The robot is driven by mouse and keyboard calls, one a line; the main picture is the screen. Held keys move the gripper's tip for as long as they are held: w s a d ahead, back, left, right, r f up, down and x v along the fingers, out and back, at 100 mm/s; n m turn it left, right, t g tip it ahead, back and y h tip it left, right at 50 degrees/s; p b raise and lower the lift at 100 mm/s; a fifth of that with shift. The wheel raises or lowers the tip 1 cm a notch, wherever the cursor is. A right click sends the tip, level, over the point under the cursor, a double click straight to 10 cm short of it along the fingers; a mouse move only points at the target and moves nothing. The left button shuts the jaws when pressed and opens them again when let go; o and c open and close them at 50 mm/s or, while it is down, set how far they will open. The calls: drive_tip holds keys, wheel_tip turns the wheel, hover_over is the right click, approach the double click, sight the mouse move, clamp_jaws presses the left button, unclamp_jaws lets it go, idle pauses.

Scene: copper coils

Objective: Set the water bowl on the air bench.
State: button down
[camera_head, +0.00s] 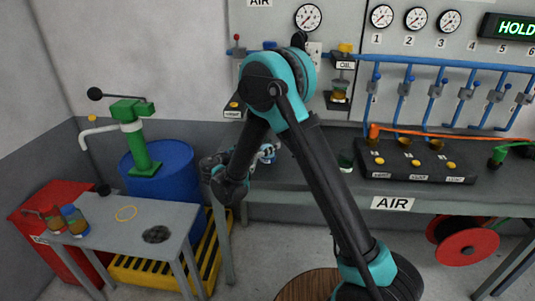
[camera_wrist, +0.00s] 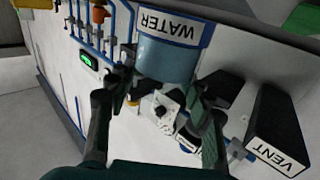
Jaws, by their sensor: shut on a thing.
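The water bowl (camera_wrist: 165,58) is a blue-grey cylinder in the upper middle of the wrist view, with a white band reading WATER upside down in the picture. My gripper (camera_wrist: 165,95) is shut on it, one dark finger on each side; the exact contact is hard to see. In the head view my gripper (camera_head: 255,158) is partly hidden by my arm, near the bench's left end, and a small blue-and-white patch shows at its tip. The air bench (camera_head: 315,198) is a long grey table with an AIR label on its front edge.
An oil bowl (camera_head: 340,92) hangs on the wall. A side table (camera_head: 120,240) and blue drum (camera_head: 160,170) stand left. A VENT-labelled box (camera_wrist: 275,130) is at right in the wrist view.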

drive_tip(key=shift+f, duration=1.95)
drive_tip(key=shift+f, duration=0.15)
drive_tip(key=c, duration=0.6)
unclamp_jaws()
drive_tip(key=shift+c, duration=0.2)
drive_tip(key=v, duration=1.2)
